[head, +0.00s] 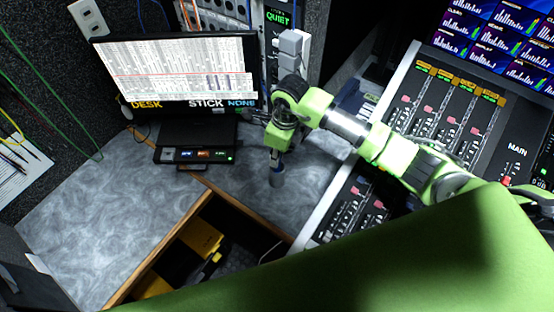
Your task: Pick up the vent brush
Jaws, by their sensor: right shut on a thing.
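My right arm comes in from the right, and its gripper (275,161) points down over the grey marbled worktop behind the open drawer. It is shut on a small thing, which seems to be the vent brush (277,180). Only a short grey-blue cylindrical part of it shows below the wrist, and I cannot make out bristles. I cannot tell whether it touches the worktop. The fingers are small and dark in this view. My left gripper is not in view.
A wood-edged drawer (160,255) stands open with yellow items inside. A monitor (176,75) and a small black device (194,155) stand behind. A mixing console (440,100) fills the right. The left worktop (105,205) is clear. My green arm hides the lower right.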

